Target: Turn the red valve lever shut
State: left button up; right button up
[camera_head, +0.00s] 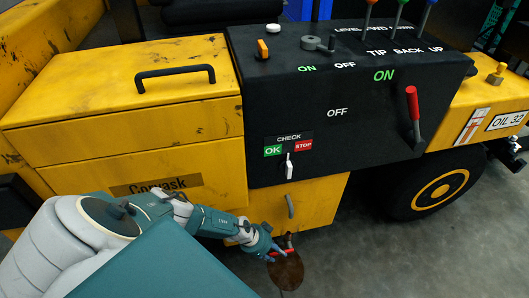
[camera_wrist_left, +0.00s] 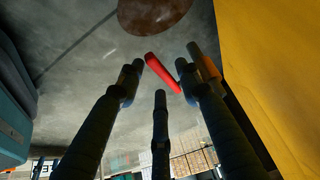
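A small red valve lever (camera_head: 288,251) sits low by the bottom of the yellow machine, above a brown stain on the floor. My left gripper (camera_head: 271,248) is right at the lever and hides part of it. In the left wrist view the red lever (camera_wrist_left: 163,72) lies slanted between the spread finger ends of my left gripper (camera_wrist_left: 160,78). The fingers look open, with gaps to the lever; contact cannot be told. A brownish pipe-like piece (camera_wrist_left: 205,62) shows behind the right finger. My right gripper is not in view.
The yellow machine body (camera_head: 190,130) stands close beside my left arm. Its black panel (camera_head: 340,150) carries another red-handled lever (camera_head: 412,103) and a check switch (camera_head: 289,166). A brown stain (camera_head: 286,272) marks the grey floor. Floor to the right is clear up to the wheel (camera_head: 440,190).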

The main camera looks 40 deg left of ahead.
pick_arm(q)
jog(key=v, duration=0.9)
jog(key=shift+d, duration=0.15)
dwell(0.4)
